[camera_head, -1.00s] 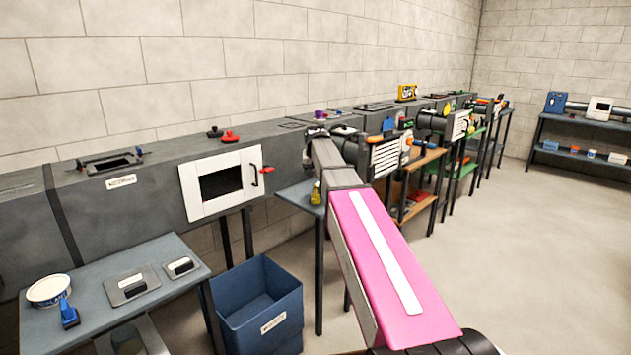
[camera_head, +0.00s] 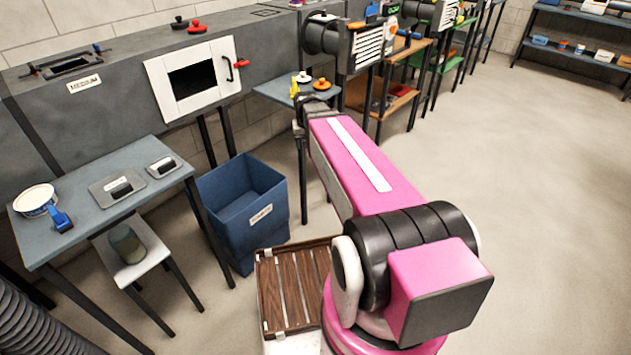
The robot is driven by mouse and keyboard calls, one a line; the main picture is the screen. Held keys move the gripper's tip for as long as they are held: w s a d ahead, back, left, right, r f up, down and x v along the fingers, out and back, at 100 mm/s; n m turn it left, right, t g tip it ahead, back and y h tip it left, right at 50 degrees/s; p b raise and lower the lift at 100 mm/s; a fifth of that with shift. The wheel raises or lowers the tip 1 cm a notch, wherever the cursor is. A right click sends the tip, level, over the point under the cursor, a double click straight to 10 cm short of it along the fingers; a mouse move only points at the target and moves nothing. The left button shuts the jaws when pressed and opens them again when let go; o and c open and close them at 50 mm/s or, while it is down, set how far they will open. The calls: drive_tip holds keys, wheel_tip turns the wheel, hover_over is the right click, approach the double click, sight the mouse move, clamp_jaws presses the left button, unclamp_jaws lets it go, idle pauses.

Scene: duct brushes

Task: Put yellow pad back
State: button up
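A small yellow item (camera_head: 294,87) stands on the small blue-grey table below the duct, just left of my arm's far end. It is too small to tell whether it is the yellow pad. A white knob-like piece (camera_head: 303,77) and an orange and black one (camera_head: 321,84) are close beside it. My gripper (camera_head: 312,97) is at the far end of my pink arm, over or near the front edge of that table. Its fingers are hidden or too small to make out, and I cannot tell whether it holds anything.
A blue bin (camera_head: 238,207) stands on the floor left of my arm. A workbench (camera_head: 100,209) with a tub and dark-handled plates is at left. The grey duct (camera_head: 110,62) has an open white-framed hatch (camera_head: 186,75). A wooden slatted tray (camera_head: 290,290) lies near my base. Floor at right is clear.

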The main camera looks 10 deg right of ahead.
drive_tip(key=s+f+g, duration=0.1)
drive_tip(key=s+f, duration=0.6)
drive_tip(key=s, duration=0.6)
drive_tip(key=shift+f+n+g, duration=0.3)
drive_tip(key=shift+f, duration=0.1)
